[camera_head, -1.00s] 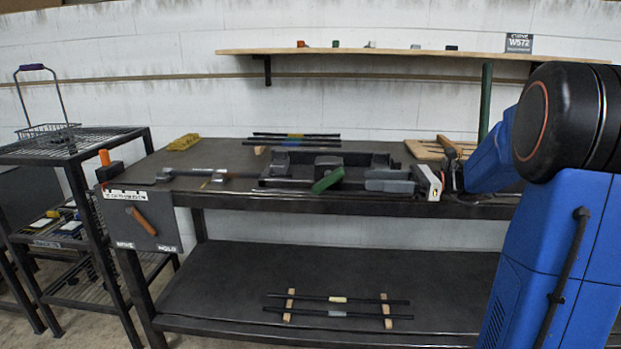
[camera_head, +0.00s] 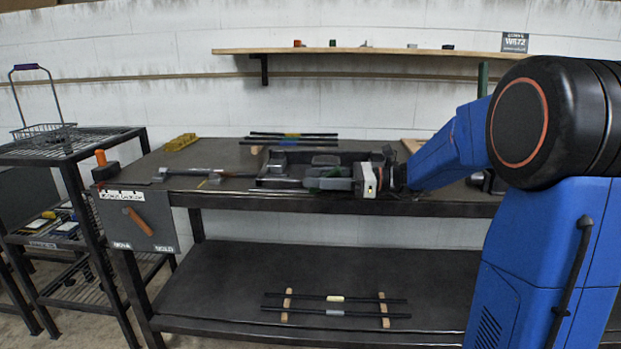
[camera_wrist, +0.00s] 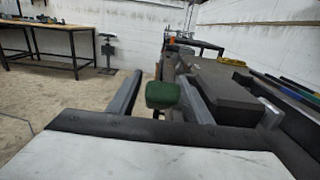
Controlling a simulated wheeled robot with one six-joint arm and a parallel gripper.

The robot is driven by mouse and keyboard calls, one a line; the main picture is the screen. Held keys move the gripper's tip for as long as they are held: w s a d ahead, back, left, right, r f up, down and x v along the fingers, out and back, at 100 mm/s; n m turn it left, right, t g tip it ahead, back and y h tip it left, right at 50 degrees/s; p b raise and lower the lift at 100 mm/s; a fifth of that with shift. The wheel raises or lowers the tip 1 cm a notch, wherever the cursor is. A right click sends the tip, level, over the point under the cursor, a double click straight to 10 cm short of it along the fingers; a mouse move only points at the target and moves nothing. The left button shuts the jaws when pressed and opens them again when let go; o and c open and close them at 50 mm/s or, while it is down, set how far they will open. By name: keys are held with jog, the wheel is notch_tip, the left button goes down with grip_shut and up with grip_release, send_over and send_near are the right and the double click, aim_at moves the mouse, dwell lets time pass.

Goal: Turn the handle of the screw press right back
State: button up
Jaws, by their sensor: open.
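The green-gripped handle, which I take as the screw press handle, shows in the wrist view (camera_wrist: 162,95) between the two fingers of my gripper (camera_wrist: 156,97). The fingers are open, one on each side of the green grip, and I see no clear contact. In the head view my gripper (camera_head: 327,182) points left over the front of the bench and partly hides the green grip. The press's dark body (camera_head: 290,160) lies on the bench behind it; in the wrist view a dark block (camera_wrist: 232,103) stands to the right of the grip.
The bench (camera_head: 225,160) also carries dark rods (camera_head: 290,137) at the back and a yellow part (camera_head: 180,142). A panel with an orange lever (camera_head: 138,221) hangs at its left end, near an upright orange knob (camera_head: 101,157). A wire-shelf rack (camera_head: 85,145) stands farther left.

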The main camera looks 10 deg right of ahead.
jog(key=shift+x, duration=0.9)
jog(key=c, duration=1.1)
jog(key=shift+o, duration=0.2)
jog(key=shift+h, duration=0.3)
jog(key=shift+f+g+h, duration=0.45)
jog(key=shift+g+h, duration=0.05)
jog(key=shift+h, duration=0.7)
jog(key=shift+f+g+h, duration=0.4)
jog(key=shift+f+h, duration=0.05)
jog(key=shift+h, duration=0.75)
jog(key=shift+s+d+f+g+h, duration=0.15)
jog(key=shift+f+g+h, duration=0.15)
jog(key=shift+h, duration=0.6)
jog(key=shift+w+d+f+g+h, duration=0.15)
jog(key=shift+f+g+h, duration=0.15)
jog(key=shift+h, duration=0.6)
jog(key=shift+s, duration=0.1)
